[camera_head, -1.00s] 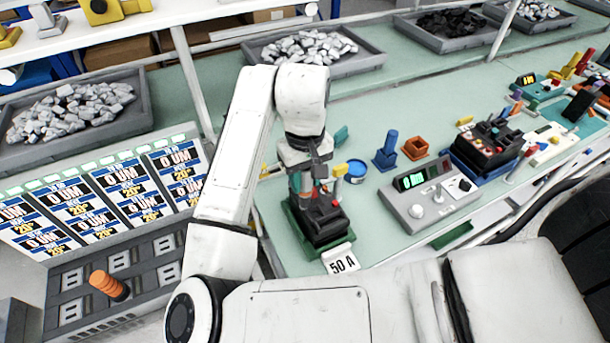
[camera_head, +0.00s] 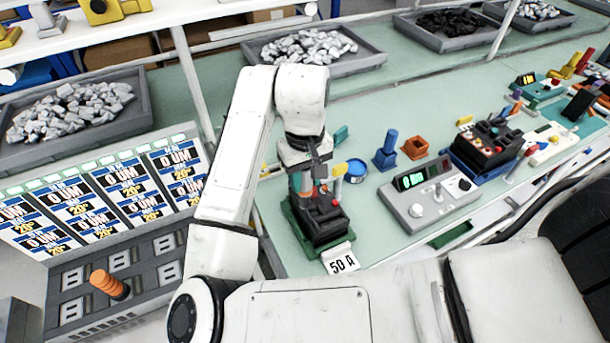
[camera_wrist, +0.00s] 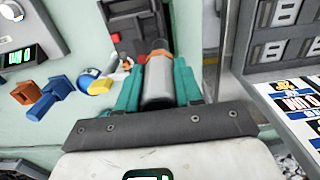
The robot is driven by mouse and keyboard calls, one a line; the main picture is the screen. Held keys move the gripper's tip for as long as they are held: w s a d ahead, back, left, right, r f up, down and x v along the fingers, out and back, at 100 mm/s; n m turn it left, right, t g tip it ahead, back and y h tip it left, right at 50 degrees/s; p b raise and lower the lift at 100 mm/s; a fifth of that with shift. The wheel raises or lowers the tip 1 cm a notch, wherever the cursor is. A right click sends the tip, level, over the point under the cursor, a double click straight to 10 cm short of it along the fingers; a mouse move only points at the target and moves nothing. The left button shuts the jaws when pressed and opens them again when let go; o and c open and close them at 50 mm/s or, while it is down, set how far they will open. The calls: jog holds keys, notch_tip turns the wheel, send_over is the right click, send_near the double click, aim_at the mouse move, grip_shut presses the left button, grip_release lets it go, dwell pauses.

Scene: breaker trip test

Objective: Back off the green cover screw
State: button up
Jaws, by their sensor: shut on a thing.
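My gripper (camera_wrist: 158,92) has teal fingers shut on a grey cylindrical tool (camera_wrist: 158,80) with a brown-orange far end. In the head view my gripper (camera_head: 309,188) points down over the back of a black breaker (camera_head: 328,220) with red parts. The breaker sits in a green holder (camera_head: 298,236) with a "50 A" tag (camera_head: 341,262) in front. In the wrist view the breaker (camera_wrist: 140,35) lies just beyond the tool's end. I cannot make out the green cover screw; the gripper and tool hide that part, and contact cannot be told.
A grey test unit (camera_head: 430,195) with a lit display stands to the right. A blue pot (camera_head: 355,170), a blue post (camera_head: 386,150) and an orange open box (camera_head: 416,147) stand behind. An orange handle (camera_head: 109,284) stands in the grey rack (camera_head: 150,290) at left.

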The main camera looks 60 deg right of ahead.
dwell(0.3)
jog(key=shift+r+p, duration=1.8)
jog(key=shift+r, duration=1.2)
